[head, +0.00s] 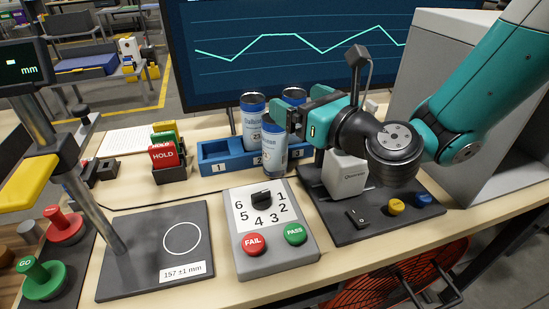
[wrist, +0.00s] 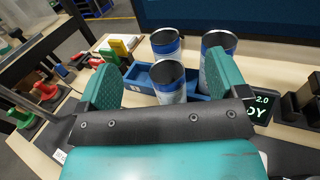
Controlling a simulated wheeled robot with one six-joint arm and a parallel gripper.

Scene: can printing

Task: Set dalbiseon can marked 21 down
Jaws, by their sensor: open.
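Three open-topped blue-and-silver cans stand close together. The front can (head: 273,150) is by the blue rack's front, near slot label 2. It also shows between my fingers in the wrist view (wrist: 170,88). No number 21 is readable on any can. My gripper (head: 298,118) is open, its green finger pads on either side of the front can, apart from it (wrist: 164,82).
The blue rack (head: 214,151) has its left slot, label 1, empty. A selector box (head: 285,255) with FAIL and PASS buttons is in front. A gauge plate (head: 140,235), HOLD cards (head: 164,155) and the dark printer base (head: 345,232) surround it. A monitor (head: 290,50) stands behind.

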